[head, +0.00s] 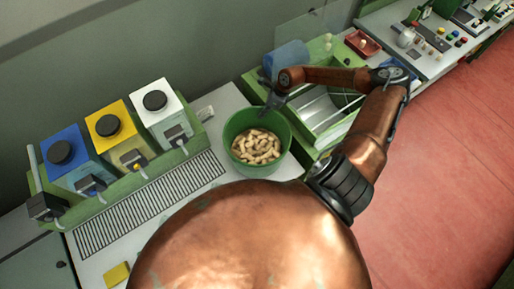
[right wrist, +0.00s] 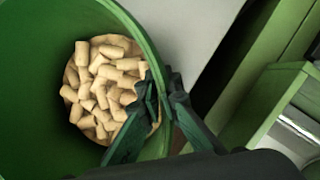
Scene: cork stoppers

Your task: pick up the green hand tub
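The green hand tub (head: 236,122) stands on the pale bench, open at the top and partly filled with cork stoppers (head: 256,147). In the right wrist view the tub (right wrist: 35,95) fills the left side, with the corks (right wrist: 100,85) at its bottom. My right gripper (head: 268,108) is at the tub's far right rim. In the right wrist view its fingertips (right wrist: 162,82) straddle the rim, one inside and one outside, and look closed on the wall. The tub appears upright and resting on the bench. My left gripper is not in view.
Blue, yellow and white dispensers (head: 108,126) stand left of the tub, behind a slotted grate (head: 150,205). A green frame with a metal chute (head: 320,110) is close on the right. A red tray (head: 362,43) lies farther back. A yellow block (head: 117,274) lies at the front.

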